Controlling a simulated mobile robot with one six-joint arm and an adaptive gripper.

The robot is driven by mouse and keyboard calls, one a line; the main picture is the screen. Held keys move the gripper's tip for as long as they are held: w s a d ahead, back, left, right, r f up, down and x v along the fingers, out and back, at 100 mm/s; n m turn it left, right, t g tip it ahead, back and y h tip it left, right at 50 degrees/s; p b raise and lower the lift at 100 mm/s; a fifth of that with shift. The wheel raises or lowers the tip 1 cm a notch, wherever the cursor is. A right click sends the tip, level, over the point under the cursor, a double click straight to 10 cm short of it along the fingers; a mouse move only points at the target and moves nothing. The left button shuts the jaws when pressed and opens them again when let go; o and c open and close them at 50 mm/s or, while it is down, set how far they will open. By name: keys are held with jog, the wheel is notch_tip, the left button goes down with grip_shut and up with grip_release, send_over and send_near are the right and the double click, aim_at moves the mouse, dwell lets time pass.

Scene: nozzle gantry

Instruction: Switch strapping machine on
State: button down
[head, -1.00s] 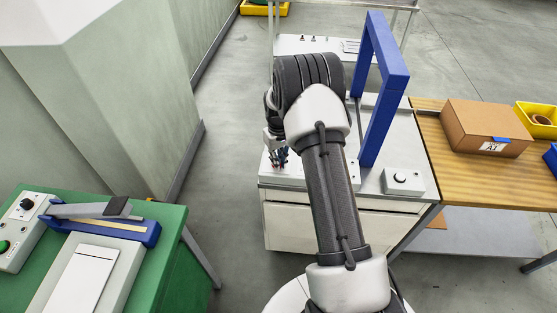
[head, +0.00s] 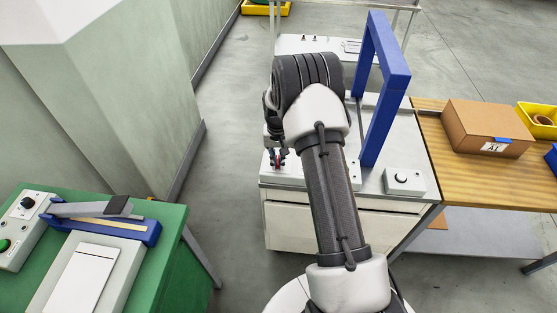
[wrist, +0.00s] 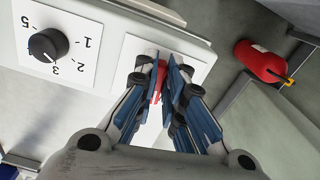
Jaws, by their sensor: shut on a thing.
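The strapping machine is a white cabinet (head: 330,218) with a blue arch (head: 381,100) on its top. My gripper (head: 277,163) is at the left front end of the machine's top. In the wrist view its blue-padded fingers (wrist: 165,88) are closed around a small red switch part (wrist: 157,82) on a white plate (wrist: 131,62). The fingers hide most of the switch, so its position cannot be read. A black knob (wrist: 48,46) with a numbered dial sits beside that plate.
A small control box (head: 403,181) stands at the machine's right front. A wooden table (head: 470,180) with a cardboard box (head: 486,127) adjoins on the right. A green bench (head: 172,250) is at lower left. A red fire extinguisher (wrist: 262,62) shows in the wrist view.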

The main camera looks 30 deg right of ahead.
jog(key=m, duration=0.4)
jog(key=shift+w+a+m, duration=0.2)
jog(key=shift+m, duration=0.1)
jog(key=shift+w+a+m, duration=0.1)
jog(key=shift+m, duration=0.85)
jog(key=shift+w+a+m, duration=0.1)
jog(key=shift+m, duration=0.85)
jog(key=c, duration=1.7)
grip_release()
notch_tip(320, 180, up, 12)
